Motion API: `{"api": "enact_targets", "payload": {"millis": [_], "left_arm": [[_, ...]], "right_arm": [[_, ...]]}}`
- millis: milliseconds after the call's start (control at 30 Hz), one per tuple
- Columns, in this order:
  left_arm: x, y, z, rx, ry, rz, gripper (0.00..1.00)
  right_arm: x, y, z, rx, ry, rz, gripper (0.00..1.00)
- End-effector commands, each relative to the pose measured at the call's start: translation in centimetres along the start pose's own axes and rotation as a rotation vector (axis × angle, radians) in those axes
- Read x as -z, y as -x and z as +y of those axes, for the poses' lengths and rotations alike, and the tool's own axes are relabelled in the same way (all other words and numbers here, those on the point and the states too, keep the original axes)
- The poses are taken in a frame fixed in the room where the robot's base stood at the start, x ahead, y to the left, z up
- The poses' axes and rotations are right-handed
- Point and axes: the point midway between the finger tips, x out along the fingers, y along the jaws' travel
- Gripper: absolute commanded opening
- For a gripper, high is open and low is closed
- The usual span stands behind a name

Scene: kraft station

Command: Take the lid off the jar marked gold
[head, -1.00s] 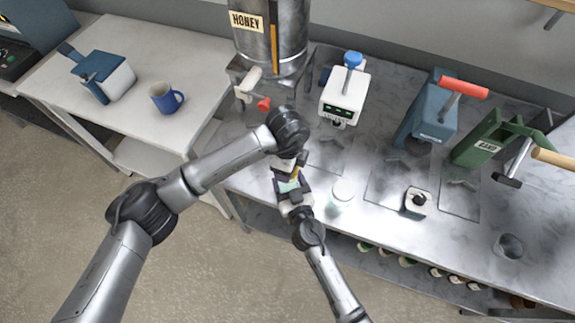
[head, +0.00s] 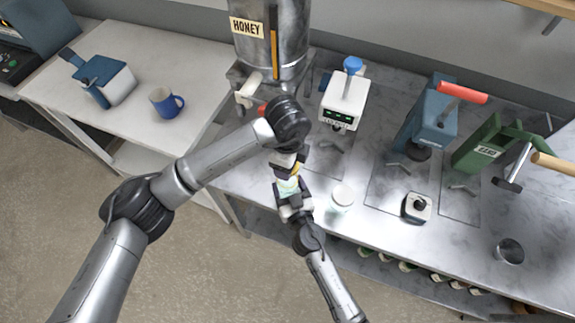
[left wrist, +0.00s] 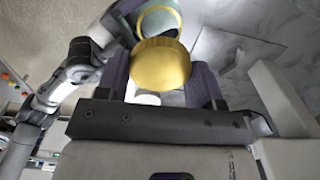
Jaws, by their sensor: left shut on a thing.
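The gold lid (head: 296,169) is between the fingers of my left gripper (head: 292,166), which is shut on it. In the left wrist view the lid (left wrist: 162,64) fills the space between the dark finger pads. The pale green jar (head: 288,187) is just below it, held by my right gripper (head: 291,194). In the left wrist view the jar's open round mouth (left wrist: 160,20) shows beyond the lid, so the lid appears to be off and close to the jar. The jar's marking cannot be read.
A pale jar (head: 342,198) stands on the metal bench beside my right gripper. A honey tank (head: 270,40), a white device (head: 345,100), a blue press (head: 430,120) and a green press (head: 490,145) stand behind. A small square container (head: 417,207) and a glass (head: 510,250) are to the right.

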Motion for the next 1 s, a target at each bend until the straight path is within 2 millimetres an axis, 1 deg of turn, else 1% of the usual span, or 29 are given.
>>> {"api": "enact_targets", "payload": {"millis": [67, 233, 267, 300, 500, 567, 833, 933, 1000], "left_arm": [[0.0, 0.3, 0.0, -0.001, 0.000, 0.000, 0.33], [0.0, 0.3, 0.0, -0.002, 0.001, 0.001, 0.33], [0.0, 0.3, 0.0, -0.001, 0.001, 0.001, 0.33], [0.0, 0.3, 0.0, -0.001, 0.001, 0.001, 0.33], [0.0, 0.3, 0.0, -0.001, 0.001, 0.001, 0.33], [0.0, 0.3, 0.0, -0.001, 0.001, 0.001, 0.33], [0.0, 0.3, 0.0, -0.001, 0.001, 0.001, 0.33], [0.0, 0.4, 0.0, -0.001, 0.000, 0.001, 0.33], [0.0, 0.4, 0.0, -0.001, 0.000, 0.001, 0.33]], "right_arm": [[-0.1, 0.0, 0.0, 0.000, 0.000, -0.001, 0.01], [0.0, 0.0, 0.0, 0.000, 0.001, -0.001, 0.01], [0.0, 0.0, 0.0, 0.000, 0.001, -0.001, 0.69], [0.0, 0.0, 0.0, 0.000, 0.000, -0.001, 0.73], [0.0, 0.0, 0.0, 0.000, 0.000, 0.000, 0.92], [0.0, 0.0, 0.0, 0.000, 0.000, 0.000, 0.97], [0.0, 0.2, 0.0, 0.000, 0.000, 0.000, 0.97], [0.0, 1.1, 0.0, 0.000, -0.002, -0.001, 0.97], [-0.1, 2.1, 0.0, -0.001, -0.002, -0.001, 0.97]]}}
